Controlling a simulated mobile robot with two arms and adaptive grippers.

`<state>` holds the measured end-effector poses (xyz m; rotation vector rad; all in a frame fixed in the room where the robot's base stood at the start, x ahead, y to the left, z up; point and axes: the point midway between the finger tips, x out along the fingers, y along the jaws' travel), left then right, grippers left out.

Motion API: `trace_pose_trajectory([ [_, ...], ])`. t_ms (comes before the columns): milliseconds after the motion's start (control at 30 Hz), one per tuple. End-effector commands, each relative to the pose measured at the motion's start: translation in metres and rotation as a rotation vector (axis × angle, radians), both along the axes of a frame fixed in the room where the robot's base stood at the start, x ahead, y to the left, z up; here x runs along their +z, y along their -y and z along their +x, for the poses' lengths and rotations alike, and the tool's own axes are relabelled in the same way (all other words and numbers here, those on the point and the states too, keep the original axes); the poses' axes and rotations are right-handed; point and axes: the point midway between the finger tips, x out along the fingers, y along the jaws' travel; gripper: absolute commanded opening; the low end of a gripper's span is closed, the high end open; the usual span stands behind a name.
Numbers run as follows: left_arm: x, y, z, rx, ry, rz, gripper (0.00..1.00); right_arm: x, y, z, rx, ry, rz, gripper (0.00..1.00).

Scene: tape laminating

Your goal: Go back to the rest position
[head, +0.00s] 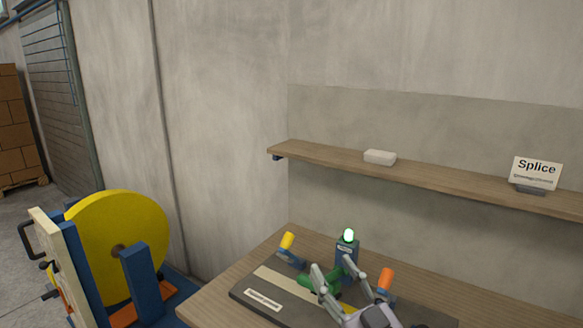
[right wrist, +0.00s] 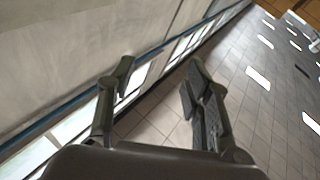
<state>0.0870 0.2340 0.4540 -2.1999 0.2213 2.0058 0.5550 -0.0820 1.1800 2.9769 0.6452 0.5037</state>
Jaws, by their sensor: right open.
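My right gripper (head: 334,282) rises from the bottom of the head view, over the dark fixture (head: 268,297) on the wooden table. Its two fingers are spread with nothing between them. In the right wrist view the open fingers (right wrist: 158,95) point at empty space, with wall, windows and tiled floor far behind. The fixture carries a yellow-capped post (head: 288,240), a blue post with a lit green-white lamp (head: 348,236), an orange piece (head: 386,278) and a green part (head: 325,293), partly hidden by the gripper. My left gripper is in neither view.
A yellow reel (head: 110,240) on a blue stand is left of the table (head: 215,295). A wooden shelf (head: 440,180) on the wall holds a white block (head: 380,157) and a "Splice" sign (head: 535,172). Stacked boxes (head: 15,130) stand far left. The space above the fixture is open.

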Motion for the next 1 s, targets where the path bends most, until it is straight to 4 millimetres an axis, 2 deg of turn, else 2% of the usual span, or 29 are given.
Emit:
trace_pose_trajectory([
  [33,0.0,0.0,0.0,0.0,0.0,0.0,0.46,-0.03,0.021,-0.003,-0.101,-0.118,0.017,0.46],
  [100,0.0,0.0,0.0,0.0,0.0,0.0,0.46,-0.074,0.05,-0.012,-0.231,-0.292,0.004,0.46],
  [167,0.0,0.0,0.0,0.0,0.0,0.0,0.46,-0.112,0.071,-0.028,-0.313,-0.443,-0.02,0.46],
  [200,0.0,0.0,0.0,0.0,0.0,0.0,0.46,-0.137,0.082,-0.041,-0.354,-0.545,-0.042,0.46],
  [267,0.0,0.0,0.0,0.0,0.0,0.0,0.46,-0.172,0.096,-0.066,-0.4,-0.696,-0.081,0.46],
  [300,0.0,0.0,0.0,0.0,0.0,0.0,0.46,-0.194,0.104,-0.085,-0.419,-0.793,-0.111,0.46],
  [400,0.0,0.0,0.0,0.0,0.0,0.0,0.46,-0.235,0.115,-0.131,-0.435,-0.996,-0.177,0.46],
  [500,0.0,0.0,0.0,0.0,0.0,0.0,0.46,-0.261,0.121,-0.171,-0.423,-1.152,-0.235,0.46],
  [600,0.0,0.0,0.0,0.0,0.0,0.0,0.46,-0.278,0.123,-0.207,-0.401,-1.279,-0.281,0.46],
  [867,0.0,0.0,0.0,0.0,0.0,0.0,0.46,-0.303,0.124,-0.293,-0.302,-1.551,-0.384,0.46],
  [900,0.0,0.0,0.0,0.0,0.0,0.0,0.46,-0.317,0.124,-0.284,-0.305,-1.545,-0.386,0.46],
  [1000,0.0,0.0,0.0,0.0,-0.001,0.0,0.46,-0.344,0.123,-0.277,-0.304,-1.553,-0.388,0.46],
])
